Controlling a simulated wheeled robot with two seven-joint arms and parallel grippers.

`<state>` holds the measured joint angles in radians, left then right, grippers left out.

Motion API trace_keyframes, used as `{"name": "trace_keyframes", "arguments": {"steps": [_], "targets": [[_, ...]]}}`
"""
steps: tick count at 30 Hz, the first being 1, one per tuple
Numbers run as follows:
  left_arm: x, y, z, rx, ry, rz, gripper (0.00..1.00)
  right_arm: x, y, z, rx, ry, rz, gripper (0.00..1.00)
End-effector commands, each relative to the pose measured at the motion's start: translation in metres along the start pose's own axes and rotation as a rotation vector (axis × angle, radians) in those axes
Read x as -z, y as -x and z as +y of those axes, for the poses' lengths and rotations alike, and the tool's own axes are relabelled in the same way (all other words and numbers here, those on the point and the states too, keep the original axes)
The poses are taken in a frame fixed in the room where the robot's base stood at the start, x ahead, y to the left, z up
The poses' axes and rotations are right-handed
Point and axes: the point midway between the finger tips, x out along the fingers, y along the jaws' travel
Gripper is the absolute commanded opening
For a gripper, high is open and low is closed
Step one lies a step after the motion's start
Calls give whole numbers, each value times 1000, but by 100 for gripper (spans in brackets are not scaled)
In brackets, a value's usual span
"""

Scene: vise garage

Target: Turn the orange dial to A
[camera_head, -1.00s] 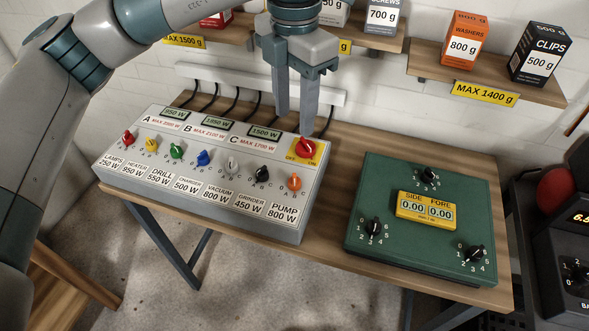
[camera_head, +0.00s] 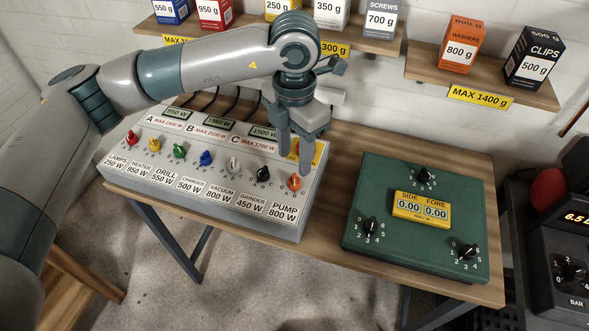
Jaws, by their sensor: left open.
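The grey control panel (camera_head: 200,205) lies on the wooden bench and carries a row of coloured dials. The orange dial (camera_head: 295,181) is at the right end of the row, above the PUMP 800 W label. Its exact pointer setting is too small to tell. My left gripper (camera_head: 294,168) points down just above and behind the orange dial, fingers apart and empty. One fingertip appears close to the dial; I cannot tell if it touches. The gripper hides most of the red switch on its yellow plate (camera_head: 318,152). My right gripper is not in view.
Other dials sit close by: black (camera_head: 263,173), white (camera_head: 233,164) and blue (camera_head: 206,157). A green box (camera_head: 380,245) with black knobs stands to the right. Shelves with weight boxes, such as the orange washers box (camera_head: 461,48), are above at the back.

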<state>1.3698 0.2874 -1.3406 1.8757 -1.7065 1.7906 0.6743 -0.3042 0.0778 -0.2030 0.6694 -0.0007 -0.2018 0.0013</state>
Motion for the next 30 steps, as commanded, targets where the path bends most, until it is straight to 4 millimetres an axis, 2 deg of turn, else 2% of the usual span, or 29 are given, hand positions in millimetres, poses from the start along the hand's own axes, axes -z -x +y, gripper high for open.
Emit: {"name": "trace_keyframes", "arguments": {"steps": [2, 6, 12, 18, 26, 27, 30], "targets": [[1, -11, 0, 2, 0, 3, 41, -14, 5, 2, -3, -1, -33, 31], [1, -35, 0, 2, 0, 4, 41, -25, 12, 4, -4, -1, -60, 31], [0, -59, 0, 1, 1, 2, 41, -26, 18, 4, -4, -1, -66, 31], [0, -70, 0, 0, -1, 1, 41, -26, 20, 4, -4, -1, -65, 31], [0, -71, 0, 0, 0, 0, 41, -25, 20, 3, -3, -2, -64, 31], [0, -71, 0, 0, 0, 0, 37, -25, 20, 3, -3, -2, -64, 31], [0, -71, 0, 0, 0, 0, 13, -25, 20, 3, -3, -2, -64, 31]]}}
